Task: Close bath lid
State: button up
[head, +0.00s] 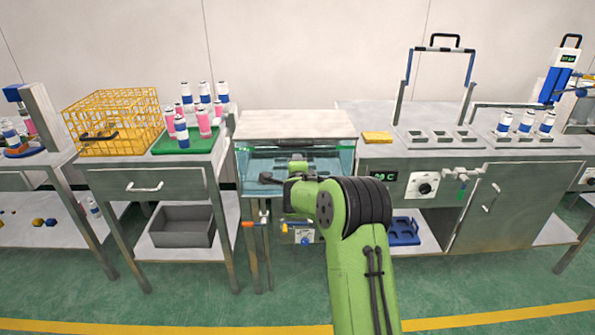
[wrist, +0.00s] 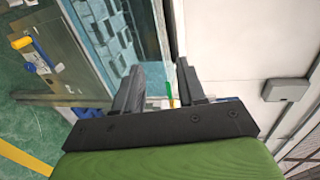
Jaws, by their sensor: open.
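The bath (head: 346,163) stands in the middle of the head view, with teal water behind a clear front. Its pale lid (head: 296,124) shows as a flat panel above and behind the water; the water is exposed in front of it. My gripper (head: 270,178) is in front of the bath, partly hidden by my green arm. In the wrist view my gripper (wrist: 160,75) has its two dark fingers apart with nothing held between them. The bath's water and grey blocks (wrist: 108,32) lie beyond the left finger. I cannot tell whether a finger touches the lid.
On the left, a table carries a yellow wire basket (head: 115,115) and a green tray (head: 184,143) of cans. On the right, a steel bench (head: 440,150) has a yellow pad (head: 377,137), a raised frame (head: 440,60) and several cans. Valves (head: 249,224) stick out below the bath.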

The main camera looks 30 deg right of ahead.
jog(key=shift+v, duration=1.9)
jog(key=shift+r, duration=0.1)
